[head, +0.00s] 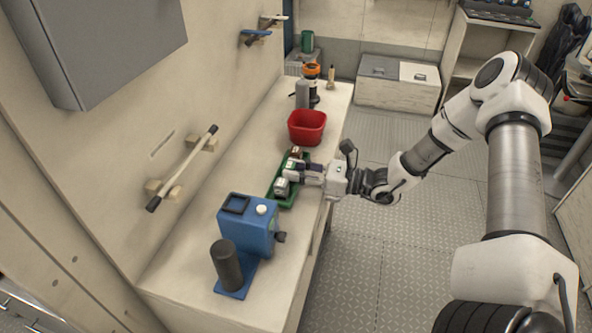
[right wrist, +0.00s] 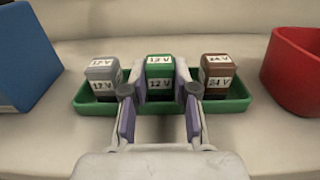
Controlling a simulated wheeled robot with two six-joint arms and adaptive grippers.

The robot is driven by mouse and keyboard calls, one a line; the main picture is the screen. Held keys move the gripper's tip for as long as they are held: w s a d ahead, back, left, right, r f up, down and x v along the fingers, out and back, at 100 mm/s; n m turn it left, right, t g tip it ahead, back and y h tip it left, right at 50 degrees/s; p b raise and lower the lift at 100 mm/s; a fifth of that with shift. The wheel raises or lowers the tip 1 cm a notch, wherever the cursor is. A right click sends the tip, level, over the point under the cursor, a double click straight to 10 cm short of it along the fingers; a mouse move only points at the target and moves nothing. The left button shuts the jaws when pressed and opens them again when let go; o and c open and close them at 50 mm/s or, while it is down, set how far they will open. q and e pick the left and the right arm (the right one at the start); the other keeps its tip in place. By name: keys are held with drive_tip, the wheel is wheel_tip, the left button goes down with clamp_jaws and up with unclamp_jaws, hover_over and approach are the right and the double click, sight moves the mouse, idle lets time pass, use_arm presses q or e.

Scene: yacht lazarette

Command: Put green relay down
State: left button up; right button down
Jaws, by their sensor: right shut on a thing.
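The green relay (right wrist: 160,70), labelled 12 V, stands upright between the fingers of my right gripper (right wrist: 160,105) in the right wrist view. The gripper is shut on it. The relay is in the middle of the green tray (right wrist: 235,103), between a grey relay (right wrist: 103,72) on the left and a brown relay (right wrist: 217,70) labelled 24 V on the right. In the head view my right gripper (head: 291,172) reaches over the tray (head: 286,202) from the right and hides the green relay. Whether the relay's base touches the tray floor is hidden by the fingers. My left gripper is not in view.
A blue machine (head: 246,228) with a dark cylinder stands at the near end of the bench. A red bin (head: 307,127) stands just beyond the tray. Bottles and an orange-black item (head: 311,78) are farther back. A wall handle (head: 183,168) is at the left.

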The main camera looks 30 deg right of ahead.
drive_tip(key=c, duration=0.9)
unclamp_jaws()
drive_tip(key=shift+w+a+f, duration=0.1)
drive_tip(key=shift+r, duration=0.2)
drive_tip(key=shift+s+d, duration=0.35)
drive_tip(key=shift+d, duration=0.05)
drive_tip(key=p+v, duration=0.7)
drive_tip(key=v, duration=0.4)
drive_tip(key=shift+s+f, duration=0.1)
